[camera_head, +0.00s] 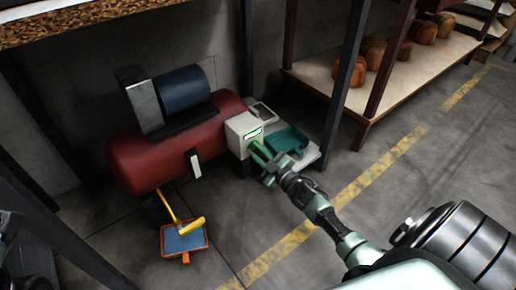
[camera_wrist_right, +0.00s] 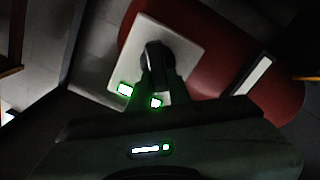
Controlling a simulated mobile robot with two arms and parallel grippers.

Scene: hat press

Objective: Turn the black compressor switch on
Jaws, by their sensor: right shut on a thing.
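The red compressor (camera_head: 130,160) stands on the floor by the wall, with a dark blue motor on top. At its right end is a pale box (camera_head: 240,125), which also shows in the wrist view (camera_wrist_right: 190,45). The black switch (camera_wrist_right: 152,52) sits on the box's face in the wrist view. In the head view my right gripper hides it. My right gripper (camera_head: 257,150) reaches the box from the lower right; in the wrist view its dark fingers (camera_wrist_right: 158,78) are shut on the switch. I cannot tell the switch's setting. My left gripper does not show clearly.
A teal dustpan-like tray (camera_head: 287,140) lies right of the box. An orange dustpan (camera_head: 185,240) and a yellow-handled brush (camera_head: 190,224) lie in front of the compressor. Dark shelf posts (camera_head: 345,85) rise at right. The floor around the yellow line (camera_head: 350,195) is clear.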

